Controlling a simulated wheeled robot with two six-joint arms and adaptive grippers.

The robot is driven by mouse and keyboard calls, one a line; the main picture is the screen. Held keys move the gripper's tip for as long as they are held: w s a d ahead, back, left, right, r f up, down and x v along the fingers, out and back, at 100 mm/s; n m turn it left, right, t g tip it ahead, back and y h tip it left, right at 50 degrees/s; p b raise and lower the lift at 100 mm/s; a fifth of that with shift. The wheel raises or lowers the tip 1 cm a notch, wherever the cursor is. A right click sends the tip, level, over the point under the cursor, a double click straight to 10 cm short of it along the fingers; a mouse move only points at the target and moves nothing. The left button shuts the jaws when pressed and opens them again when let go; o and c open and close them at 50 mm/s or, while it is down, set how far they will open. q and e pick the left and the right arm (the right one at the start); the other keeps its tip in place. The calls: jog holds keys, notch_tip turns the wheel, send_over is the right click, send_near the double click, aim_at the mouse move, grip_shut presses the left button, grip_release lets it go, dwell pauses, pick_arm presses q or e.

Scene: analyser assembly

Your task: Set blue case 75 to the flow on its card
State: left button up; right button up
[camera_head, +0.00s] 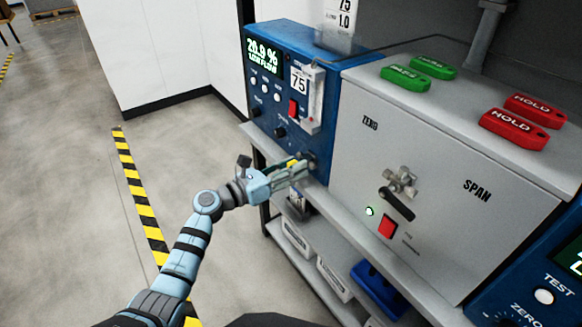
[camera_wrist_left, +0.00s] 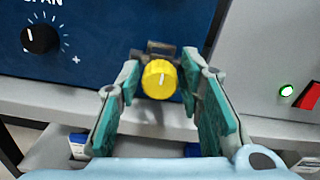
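Blue case 75 (camera_head: 312,52) stands at the back left of the bench. Its green display (camera_head: 263,56) reads 26.9 % with LOW FLOW below. A white card (camera_head: 341,20) standing behind it reads 75 and 1.0. A yellow round knob (camera_wrist_left: 159,79) with a white pointer mark sits low on the case's front. My left gripper (camera_wrist_left: 160,84) is open, one finger on each side of the knob, with small gaps visible. In the head view my left gripper (camera_head: 299,170) largely covers the knob. My right gripper is not in view.
A grey SPAN box (camera_head: 450,175) with a black lever and red switch adjoins the case on the right. Green tags (camera_head: 405,77) and red HOLD tags (camera_head: 514,128) lie on top. Bins (camera_head: 378,288) sit on the lower shelf.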

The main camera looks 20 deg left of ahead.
pick_arm(q)
grip_shut()
